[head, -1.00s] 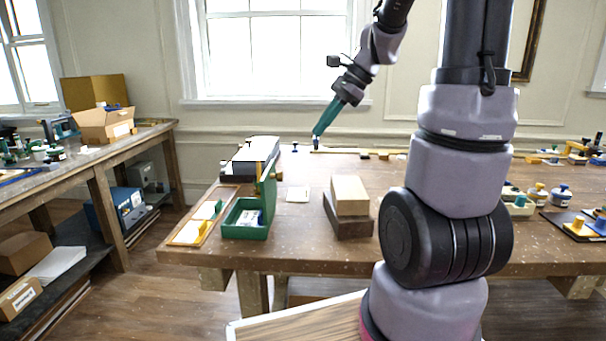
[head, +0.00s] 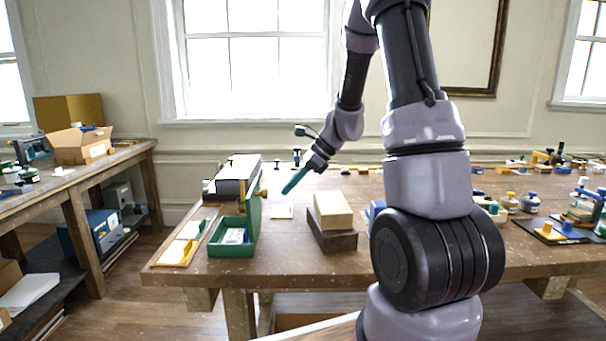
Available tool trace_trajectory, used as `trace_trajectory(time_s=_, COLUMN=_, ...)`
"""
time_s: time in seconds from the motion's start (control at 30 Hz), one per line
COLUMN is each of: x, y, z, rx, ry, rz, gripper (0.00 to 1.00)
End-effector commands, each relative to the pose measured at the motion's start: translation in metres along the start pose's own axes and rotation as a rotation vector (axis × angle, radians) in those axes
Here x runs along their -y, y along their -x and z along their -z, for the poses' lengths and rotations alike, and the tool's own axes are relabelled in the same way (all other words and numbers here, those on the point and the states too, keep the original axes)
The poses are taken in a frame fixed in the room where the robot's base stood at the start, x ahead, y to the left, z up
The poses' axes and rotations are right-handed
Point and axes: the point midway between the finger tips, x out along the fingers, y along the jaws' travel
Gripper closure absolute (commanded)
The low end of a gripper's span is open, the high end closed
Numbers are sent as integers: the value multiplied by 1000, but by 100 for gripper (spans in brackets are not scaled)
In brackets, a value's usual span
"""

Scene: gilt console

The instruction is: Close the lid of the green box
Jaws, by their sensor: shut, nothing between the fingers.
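The green box (head: 230,250) stands at the front left of the workbench. It is open, and a pale, card-like item (head: 235,236) lies inside. Its green lid (head: 252,212) stands upright along the box's right side. My gripper (head: 285,191), with teal fingers, is shut and empty. It points down and to the left, to the right of the lid's upper part in the picture. A gap shows between the fingertips and the lid; the difference in depth is hard to tell.
A grey-topped machine (head: 236,172) stands behind the box. An orange-edged tray (head: 185,243) lies to its left. A wooden block (head: 333,211) on a dark block (head: 331,238) stands to the right. A pale card (head: 281,211) lies between, with bare bench around it.

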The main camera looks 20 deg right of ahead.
Motion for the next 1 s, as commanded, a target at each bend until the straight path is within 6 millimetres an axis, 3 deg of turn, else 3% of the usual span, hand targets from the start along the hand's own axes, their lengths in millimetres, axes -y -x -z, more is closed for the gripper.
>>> trace_trajectory(time_s=0.23, x=0, y=-19, z=-22, rx=1, ry=3, rz=0, gripper=100)
trace_trajectory(time_s=1.0, x=1, y=-24, z=-35, rx=-63, ry=5, rz=0, gripper=100)
